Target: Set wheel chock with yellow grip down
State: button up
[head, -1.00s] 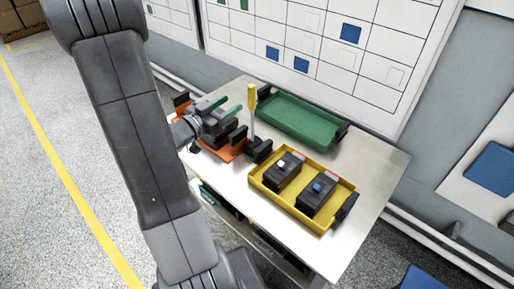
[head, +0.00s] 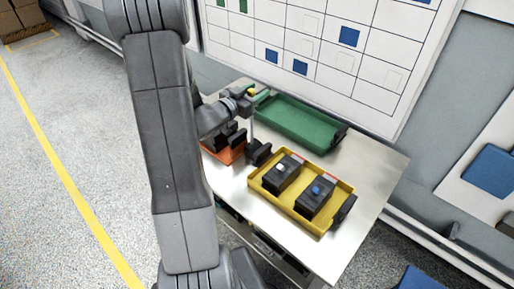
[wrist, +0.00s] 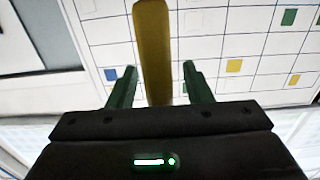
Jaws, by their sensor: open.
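The wheel chock (head: 259,153) has a dark base on the table, with a thin upright stem and a yellow grip (head: 252,91) at its top. It stands between the orange tray and the yellow tray. My gripper (head: 254,95) is at the height of the yellow grip. In the wrist view the yellow grip (wrist: 154,50) rises between my two green fingers, with gaps on both sides, so my gripper (wrist: 160,84) is open. Whether the grip is fully between the fingers in depth is hard to tell. The chock's base is hidden in the wrist view.
A yellow tray (head: 270,190) holds two black breakers (head: 283,174) with white and blue parts. An empty green tray (head: 299,122) lies behind. An orange tray (head: 228,155) with dark items is at the left, partly behind my arm. The table (head: 365,170) is bare at the right.

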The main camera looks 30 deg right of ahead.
grip_shut()
jog(key=shift+r, duration=0.1)
dwell(1.3)
